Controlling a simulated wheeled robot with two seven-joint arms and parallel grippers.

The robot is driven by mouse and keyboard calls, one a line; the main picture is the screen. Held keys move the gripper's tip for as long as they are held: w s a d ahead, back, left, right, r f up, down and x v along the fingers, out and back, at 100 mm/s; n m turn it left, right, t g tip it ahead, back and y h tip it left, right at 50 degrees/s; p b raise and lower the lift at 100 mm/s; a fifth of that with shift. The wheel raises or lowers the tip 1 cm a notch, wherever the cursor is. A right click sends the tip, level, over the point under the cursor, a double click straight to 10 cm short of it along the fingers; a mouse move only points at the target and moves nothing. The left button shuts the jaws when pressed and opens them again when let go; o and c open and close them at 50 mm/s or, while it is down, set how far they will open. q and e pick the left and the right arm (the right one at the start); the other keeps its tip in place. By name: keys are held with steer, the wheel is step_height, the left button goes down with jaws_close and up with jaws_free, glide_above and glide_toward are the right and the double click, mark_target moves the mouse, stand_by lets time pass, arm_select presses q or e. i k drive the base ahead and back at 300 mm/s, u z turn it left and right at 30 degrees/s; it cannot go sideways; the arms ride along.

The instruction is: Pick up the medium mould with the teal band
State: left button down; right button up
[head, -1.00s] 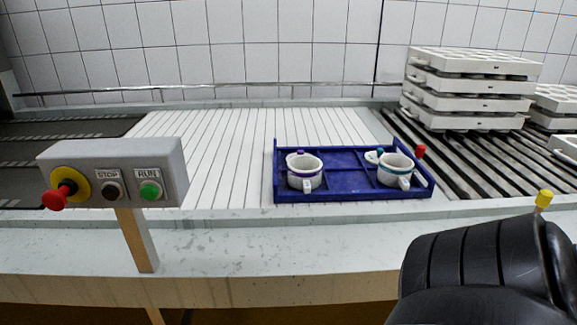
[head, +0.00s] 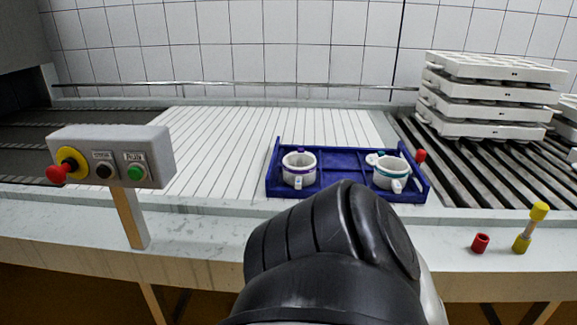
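The white mould with a teal band (head: 390,174) stands upright in the right part of a blue tray (head: 342,160). Its handle faces the front. Part of another small light piece shows behind its left side. A second white mould with a purple band (head: 299,170) stands in the left part of the tray. A black link of my arm rises from the bottom centre and covers part of the tray's front edge. Neither of my grippers shows, so I cannot see their fingers.
A control box (head: 112,156) with buttons stands on a post at the left. Stacked white mould trays (head: 487,95) stand on rollers at the right. A red cylinder (head: 480,243) and a yellow-ended piece (head: 530,228) are on the front ledge. The slatted surface left of the tray is clear.

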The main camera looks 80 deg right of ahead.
mark_target(391, 173)
steer(key=k, duration=1.75)
steer(key=z, duration=0.1)
